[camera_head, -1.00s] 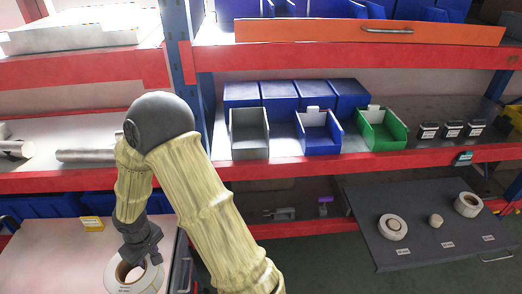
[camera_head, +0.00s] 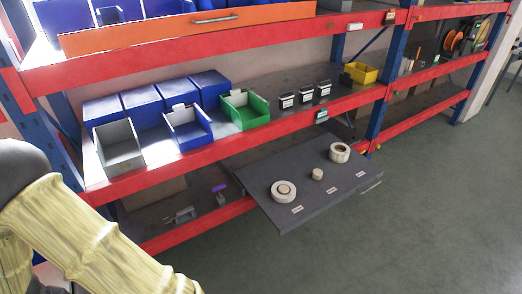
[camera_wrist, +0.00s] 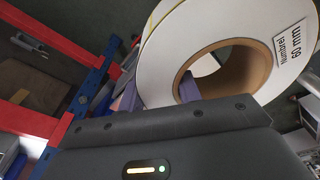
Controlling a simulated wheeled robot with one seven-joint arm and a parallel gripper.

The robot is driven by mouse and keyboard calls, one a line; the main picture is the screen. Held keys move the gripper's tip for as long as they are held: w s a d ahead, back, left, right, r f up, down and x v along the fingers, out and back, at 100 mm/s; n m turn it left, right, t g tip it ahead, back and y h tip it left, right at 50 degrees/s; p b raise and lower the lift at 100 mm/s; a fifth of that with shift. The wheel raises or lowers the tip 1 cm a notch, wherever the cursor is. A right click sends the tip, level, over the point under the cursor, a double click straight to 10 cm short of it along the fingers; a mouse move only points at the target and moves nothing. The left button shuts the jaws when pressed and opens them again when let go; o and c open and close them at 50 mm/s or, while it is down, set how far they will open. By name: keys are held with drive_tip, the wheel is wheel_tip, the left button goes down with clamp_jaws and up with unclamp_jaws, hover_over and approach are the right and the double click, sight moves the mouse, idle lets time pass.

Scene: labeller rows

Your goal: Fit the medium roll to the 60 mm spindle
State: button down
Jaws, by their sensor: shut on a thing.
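My gripper (camera_wrist: 158,92) is shut on a white paper roll (camera_wrist: 172,62) in the wrist view. One finger is inside its brown cardboard core and the other is against its outside. A label on the roll's face reads "60 mm" with a partly legible word. In the head view my gripper and this roll are out of frame. A dark grey pull-out board (camera_head: 262,187) carries a wide white roll (camera_head: 275,193) at left, a small roll (camera_head: 317,174) in the middle and another roll (camera_head: 334,149) at right. No bare spindle can be made out.
Small labels (camera_head: 331,190) lie along the board's front edge. Above it, a red-edged shelf (camera_head: 230,140) holds a grey bin (camera_head: 118,150), a blue bin (camera_head: 187,128) and a green bin (camera_head: 246,110). The floor (camera_head: 400,220) at right is clear.

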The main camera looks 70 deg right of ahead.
drive_tip(key=s+d+f+m+b, duration=0.1)
drive_tip(key=d+f+b, duration=0.1)
drive_tip(key=f, duration=1)
drive_tip(key=s+d+f+m+b, duration=0.1)
drive_tip(key=d+f+b, duration=0.2)
drive_tip(key=f, duration=0.9)
drive_tip(key=s+d+f+m+b, duration=0.1)
drive_tip(key=d+f+b, duration=0.2)
drive_tip(key=f, duration=0.9)
drive_tip(key=shift+m+b, duration=0.3)
drive_tip(key=shift+b, duration=0.7)
drive_tip(key=shift+d+f, duration=0.1)
drive_tip(key=shift+d, duration=0.05)
